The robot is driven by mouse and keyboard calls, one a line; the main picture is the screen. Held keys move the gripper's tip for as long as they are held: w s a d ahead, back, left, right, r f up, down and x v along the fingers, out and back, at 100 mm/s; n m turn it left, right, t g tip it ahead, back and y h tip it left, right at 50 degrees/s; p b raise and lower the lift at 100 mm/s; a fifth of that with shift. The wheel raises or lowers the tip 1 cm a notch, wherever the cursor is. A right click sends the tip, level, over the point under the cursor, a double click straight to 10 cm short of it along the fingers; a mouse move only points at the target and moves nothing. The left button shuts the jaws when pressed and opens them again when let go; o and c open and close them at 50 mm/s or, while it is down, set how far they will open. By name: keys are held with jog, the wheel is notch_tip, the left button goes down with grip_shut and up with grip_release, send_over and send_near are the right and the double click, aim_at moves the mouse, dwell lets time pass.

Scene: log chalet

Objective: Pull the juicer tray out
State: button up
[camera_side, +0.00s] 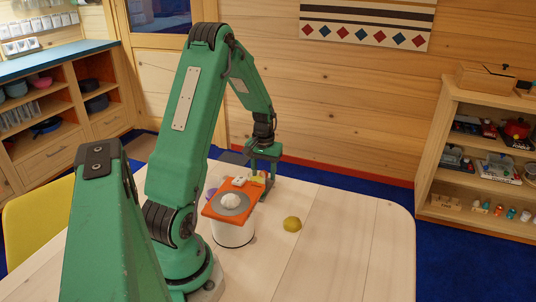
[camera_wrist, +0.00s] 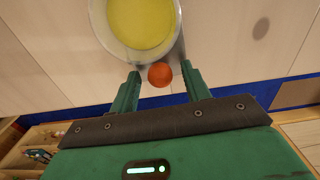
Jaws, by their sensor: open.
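The juicer stands on the table in the side view, with a white round body (camera_side: 233,233), an orange top plate (camera_side: 217,213) and a white dome on a grey disc. In the wrist view a pale-rimmed round vessel with a yellow inside (camera_wrist: 140,22) lies ahead of the fingers; I cannot tell for sure that it is the tray. A small orange ball, like a knob (camera_wrist: 160,74), sits at its near edge. My gripper (camera_wrist: 160,80) is open, with a finger on each side of this ball. In the side view my gripper (camera_side: 262,175) is behind the juicer, pointing down.
A yellow lemon-like thing (camera_side: 292,224) lies on the table right of the juicer. A purple thing (camera_side: 211,193) shows partly at the juicer's left. The table's right part (camera_side: 365,240) is clear. Shelves (camera_side: 485,150) stand beyond the table at right.

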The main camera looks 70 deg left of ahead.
jog(key=shift+r, duration=2.7)
jog(key=shift+w+d+r, duration=0.1)
jog(key=d+r+m+t+y, duration=0.15)
jog(key=d+r+m, duration=0.25)
jog(key=d+r, duration=1)
jog(key=s+d+r+m+t, duration=0.1)
jog(key=s+d, duration=0.3)
jog(key=d, duration=0.4)
jog(key=s+d+r+m+t+h, duration=0.1)
jog(key=s+d+r+m+t, duration=0.1)
jog(key=d, duration=0.5)
jog(key=shift+s+d+m+t, duration=0.4)
jog(key=shift+s+m+t, duration=0.15)
jog(key=shift+s+m, duration=0.85)
